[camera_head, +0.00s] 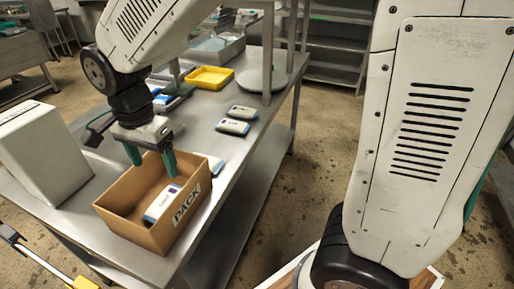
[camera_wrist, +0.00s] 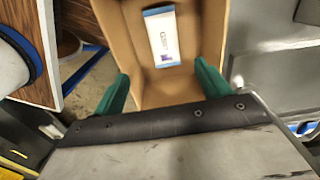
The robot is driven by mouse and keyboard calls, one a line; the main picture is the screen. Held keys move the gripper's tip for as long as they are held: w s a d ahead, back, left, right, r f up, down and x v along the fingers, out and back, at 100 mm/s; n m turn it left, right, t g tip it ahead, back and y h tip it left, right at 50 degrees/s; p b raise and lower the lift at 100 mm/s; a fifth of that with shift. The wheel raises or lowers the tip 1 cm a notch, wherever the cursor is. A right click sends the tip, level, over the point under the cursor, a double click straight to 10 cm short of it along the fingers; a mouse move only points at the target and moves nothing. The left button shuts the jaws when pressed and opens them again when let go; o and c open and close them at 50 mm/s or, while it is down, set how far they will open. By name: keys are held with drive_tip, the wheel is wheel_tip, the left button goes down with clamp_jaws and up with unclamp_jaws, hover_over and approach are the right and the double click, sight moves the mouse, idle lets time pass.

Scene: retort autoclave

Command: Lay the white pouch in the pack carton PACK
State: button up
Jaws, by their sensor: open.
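The open brown carton marked PACK (camera_head: 185,218) stands near the front end of the steel table in the head view. Its inside wall also shows in the wrist view (camera_wrist: 110,30). A white pouch with a purple mark (camera_head: 160,204) lies inside the carton; it shows on the carton's floor in the wrist view (camera_wrist: 161,36). My gripper (camera_head: 151,160) is over the carton with its green fingers apart and nothing between them. The pouch is below the fingers, apart from them. The carton's front wall hides part of the pouch in the head view.
A tall white box (camera_head: 42,152) stands left of the carton. Two white pouches (camera_head: 232,126) (camera_head: 243,112) lie farther back, and another (camera_head: 212,163) lies close to the carton's right side. A yellow tray (camera_head: 211,77) and a round pale plate (camera_head: 262,81) are at the back.

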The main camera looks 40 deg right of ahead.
drive_tip(key=s+d+r+n, duration=0.3)
drive_tip(key=s+d, duration=0.1)
drive_tip(key=d, duration=0.3)
drive_tip(key=s+d+r+n, duration=0.2)
drive_tip(key=s+d+r, duration=0.2)
drive_tip(key=s+d, duration=0.15)
drive_tip(key=s+d+n+t, duration=0.1)
drive_tip(key=s+d+n, duration=0.4)
drive_tip(key=s+d, duration=0.2)
drive_tip(key=s, duration=0.2)
drive_tip(key=shift+s+n, duration=0.35)
drive_tip(key=shift+n, duration=0.05)
drive_tip(key=shift+d, duration=0.1)
